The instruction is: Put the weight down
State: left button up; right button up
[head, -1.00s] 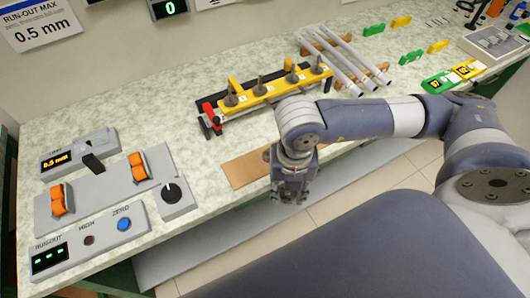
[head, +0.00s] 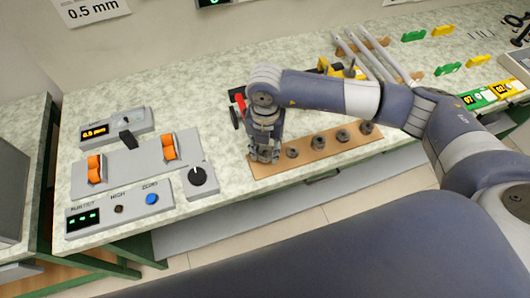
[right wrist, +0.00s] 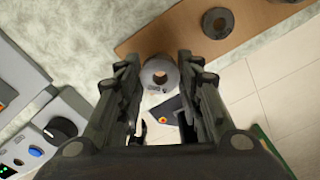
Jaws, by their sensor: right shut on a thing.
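My right gripper (head: 264,156) is low at the left end of a brown board (head: 275,168) on the bench's front edge. I cannot tell whether this weight touches the board. Several similar weights stand in a row on the board to the right, the nearest one (head: 292,152) close beside the gripper. My left gripper is not in view.
Some bench left of the board is clear.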

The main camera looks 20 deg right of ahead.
aim_at(265, 156)
notch_tip(265, 156, down, 3)
jog(key=shift+f+p, duration=0.1)
jog(key=shift+p, duration=0.55)
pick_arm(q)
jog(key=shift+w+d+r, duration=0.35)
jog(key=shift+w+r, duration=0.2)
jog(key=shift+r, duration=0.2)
pick_arm(e)
jog(key=shift+w+f, duration=0.1)
jog(key=shift+f, duration=0.15)
jog(key=o, duration=1.2)
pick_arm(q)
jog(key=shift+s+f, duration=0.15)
